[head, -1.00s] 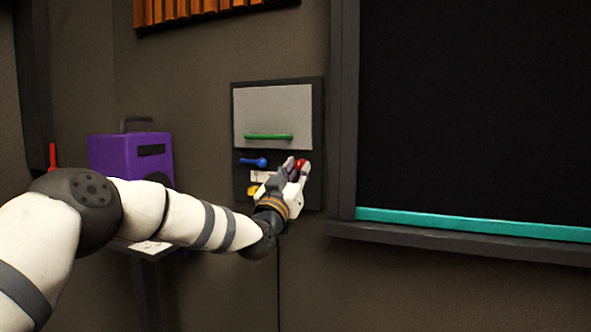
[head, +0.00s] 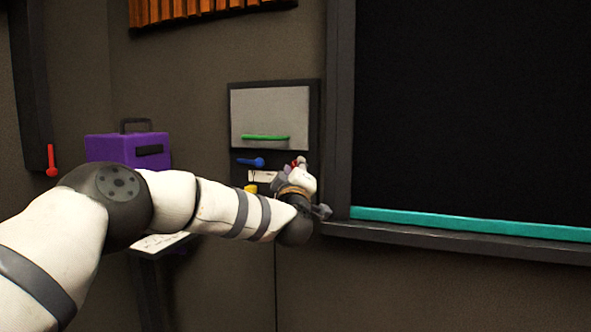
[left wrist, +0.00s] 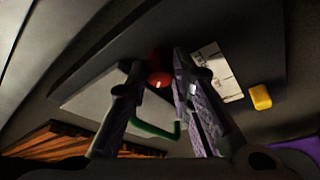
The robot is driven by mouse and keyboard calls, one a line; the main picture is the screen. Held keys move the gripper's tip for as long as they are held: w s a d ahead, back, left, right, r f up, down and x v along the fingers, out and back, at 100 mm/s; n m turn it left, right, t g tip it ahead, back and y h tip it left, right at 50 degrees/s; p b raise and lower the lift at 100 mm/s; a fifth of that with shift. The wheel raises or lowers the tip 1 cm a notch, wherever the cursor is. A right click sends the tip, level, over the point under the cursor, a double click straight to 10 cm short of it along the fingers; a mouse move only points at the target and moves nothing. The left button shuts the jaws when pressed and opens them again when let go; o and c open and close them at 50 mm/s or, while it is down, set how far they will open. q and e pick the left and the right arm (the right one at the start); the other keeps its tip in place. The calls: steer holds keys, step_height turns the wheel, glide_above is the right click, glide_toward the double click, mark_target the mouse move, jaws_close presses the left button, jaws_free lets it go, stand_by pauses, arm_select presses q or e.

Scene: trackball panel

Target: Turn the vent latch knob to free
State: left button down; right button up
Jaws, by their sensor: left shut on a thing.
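A dark wall panel (head: 314,115) carries a round red knob (head: 296,162) at its lower right. I take this to be the vent latch knob, but its marking cannot be read. My left gripper (head: 292,170) is at the red knob and covers most of it in the head view. In the left wrist view the red knob (left wrist: 159,80) sits between the two fingertips of the left gripper (left wrist: 157,82), which is shut on it. A white label (left wrist: 218,72) with dark print lies beside it. My right gripper is not in view.
The panel also has a grey flap with a green bar (head: 265,137), a blue lever (head: 250,161) and a yellow block (head: 251,189). A purple box (head: 112,149) stands to the left. A dark window with a teal sill strip (head: 470,225) is close on the right.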

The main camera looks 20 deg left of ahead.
arm_select(q)
steer(key=shift+n+g, duration=0.3)
steer(key=shift+n, duration=0.4)
steer(key=shift+n+y, duration=0.3)
steer(key=c, duration=1.4)
jaws_free()
steer(key=v, duration=1.2)
steer(key=shift+s+r, duration=0.1)
